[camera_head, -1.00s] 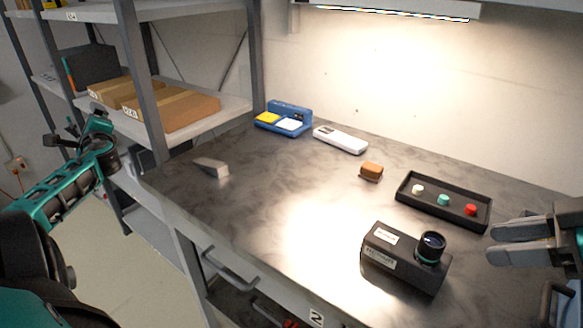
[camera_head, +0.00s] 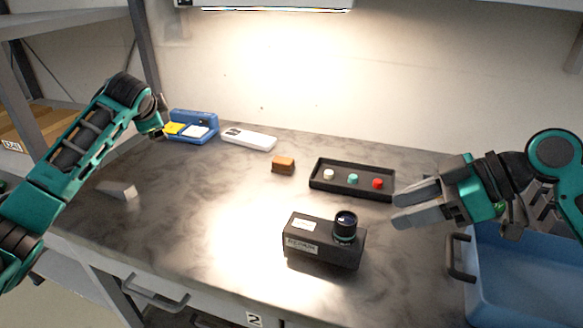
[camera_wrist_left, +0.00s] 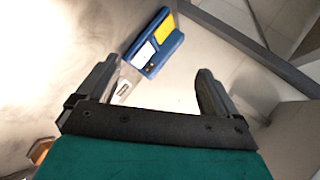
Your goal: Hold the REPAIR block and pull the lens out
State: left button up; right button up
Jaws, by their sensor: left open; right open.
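The black REPAIR block (camera_head: 313,250) lies on the dark marbled bench top, with white labels on its top and front. The lens (camera_head: 345,226), a short dark cylinder with a teal ring at its base, stands upright at the block's right end. My right gripper (camera_head: 398,208) is open and empty, to the right of the block and apart from it. My left arm reaches in from the left in the head view, and its fingers are hard to make out there. In the left wrist view my left gripper (camera_wrist_left: 155,88) is open with nothing held between its fingers.
A black tray (camera_head: 318,185) with three small knobs lies behind the block. A brown block (camera_head: 283,165), a white device (camera_head: 249,139), a blue device (camera_head: 205,121) and a grey wedge (camera_head: 117,189) are also on the bench. A blue bin (camera_head: 520,275) is at right.

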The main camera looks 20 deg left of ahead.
pick_arm(q)
jog(key=w+d+r+m+t+h, duration=0.1)
jog(key=w+d+r+m+h, duration=0.2)
jog(key=d+r, duration=0.55)
jog(key=m+g+h, duration=0.4)
jog(key=m+g, duration=0.3)
jog(key=g, duration=0.3)
send_over(304, 224)
notch_tip(304, 224, down, 8)
notch_tip(304, 224, down, 12)
jog(key=shift+f, duration=0.1)
jog(key=c, duration=1.1)
jog(key=shift+o, duration=0.2)
